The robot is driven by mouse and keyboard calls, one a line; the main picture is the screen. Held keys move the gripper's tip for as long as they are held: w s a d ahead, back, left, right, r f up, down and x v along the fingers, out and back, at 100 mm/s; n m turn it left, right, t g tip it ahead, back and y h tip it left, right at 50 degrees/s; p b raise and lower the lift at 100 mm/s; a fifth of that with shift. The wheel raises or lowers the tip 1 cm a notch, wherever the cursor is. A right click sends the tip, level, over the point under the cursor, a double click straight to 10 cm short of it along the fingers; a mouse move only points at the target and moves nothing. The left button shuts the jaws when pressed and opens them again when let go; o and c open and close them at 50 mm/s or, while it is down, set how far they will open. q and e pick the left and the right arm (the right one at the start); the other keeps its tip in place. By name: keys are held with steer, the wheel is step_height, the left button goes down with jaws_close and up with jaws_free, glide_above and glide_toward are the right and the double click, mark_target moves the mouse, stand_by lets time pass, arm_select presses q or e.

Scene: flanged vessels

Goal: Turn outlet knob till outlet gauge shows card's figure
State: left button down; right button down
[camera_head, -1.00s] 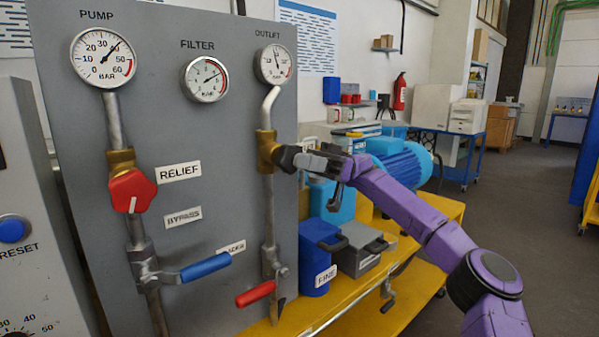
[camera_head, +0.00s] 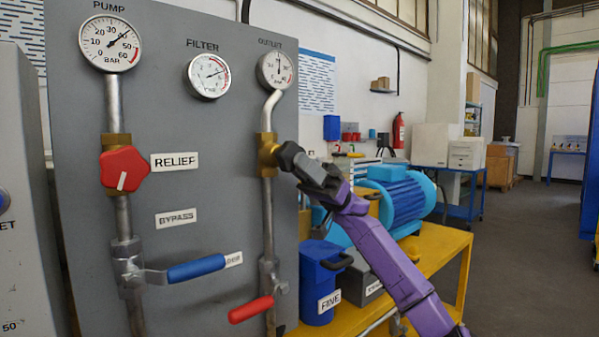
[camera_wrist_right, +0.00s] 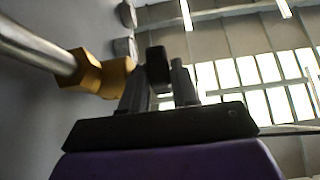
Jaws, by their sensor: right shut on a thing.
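The outlet gauge (camera_head: 276,70) sits at the panel's upper right; its needle points about straight up, but its small numbers are hard to read. Below it, a brass valve body (camera_head: 267,152) carries the dark outlet knob (camera_head: 288,153). My right gripper (camera_head: 298,162) is shut on this knob, coming from the right. In the right wrist view, the dark knob (camera_wrist_right: 157,64) shows between the finger ends, beside the brass fitting (camera_wrist_right: 88,72). No card with a figure can be made out. My left gripper is not in view.
The panel also bears the pump gauge (camera_head: 110,43), filter gauge (camera_head: 208,76), red relief knob (camera_head: 123,168), blue bypass lever (camera_head: 196,268) and red lever (camera_head: 251,309). A blue canister (camera_head: 317,285) and a blue motor (camera_head: 395,195) stand on the yellow bench (camera_head: 440,243) beneath my right arm.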

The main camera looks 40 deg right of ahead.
steer(key=shift+a+f, duration=0.1)
steer(key=shift+f, duration=0.05)
steer(key=c, duration=1.2)
jaws_free()
steer(key=v, duration=1)
steer(key=shift+d, duration=0.3)
